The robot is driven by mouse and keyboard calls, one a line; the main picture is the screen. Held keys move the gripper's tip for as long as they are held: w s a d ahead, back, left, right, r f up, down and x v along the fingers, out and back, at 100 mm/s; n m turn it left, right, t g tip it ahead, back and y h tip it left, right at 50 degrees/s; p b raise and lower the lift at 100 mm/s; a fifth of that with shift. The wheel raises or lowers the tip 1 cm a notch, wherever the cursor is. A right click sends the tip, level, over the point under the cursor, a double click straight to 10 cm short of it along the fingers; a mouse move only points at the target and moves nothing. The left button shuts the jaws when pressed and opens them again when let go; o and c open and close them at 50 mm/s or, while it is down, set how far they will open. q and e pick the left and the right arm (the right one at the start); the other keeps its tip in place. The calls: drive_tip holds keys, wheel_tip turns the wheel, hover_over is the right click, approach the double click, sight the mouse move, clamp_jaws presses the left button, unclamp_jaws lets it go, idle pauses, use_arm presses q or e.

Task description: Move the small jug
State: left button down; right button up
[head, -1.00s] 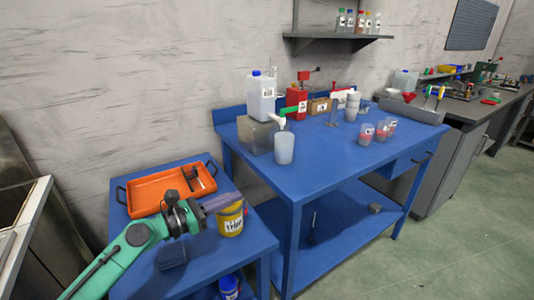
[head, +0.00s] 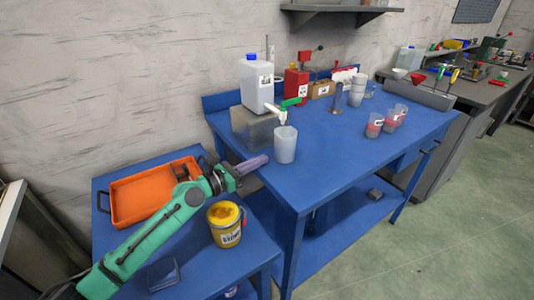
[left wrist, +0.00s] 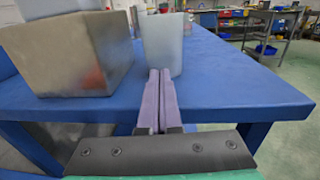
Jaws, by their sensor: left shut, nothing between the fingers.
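A pale translucent vessel, which seems to be the small jug (head: 285,148), stands upright on the blue workbench under the green-and-white tap of a white canister (head: 257,87). It also shows in the left wrist view (left wrist: 163,46), straight ahead of my fingers. My left gripper (head: 262,160) is shut and empty, its purple fingers pointing at the jug from the left, near the bench's edge. In the left wrist view the closed fingertips (left wrist: 160,74) overlap the jug's lower part; whether they touch it I cannot tell. My right gripper is not in view.
The canister stands on a metal block (head: 255,127) close left of the jug. Several cups with red contents (head: 375,126) stand to the right. A low blue table holds an orange tray (head: 140,194) and a yellow tub (head: 226,224). Bench top right of the jug is clear.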

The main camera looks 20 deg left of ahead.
sight(276, 154)
use_arm(q)
drive_tip(key=shift+x, duration=1.6)
drive_tip(key=shift+d, duration=0.1)
drive_tip(key=p+x, duration=0.1)
drive_tip(key=x, duration=0.2)
drive_tip(key=shift+w, duration=0.15)
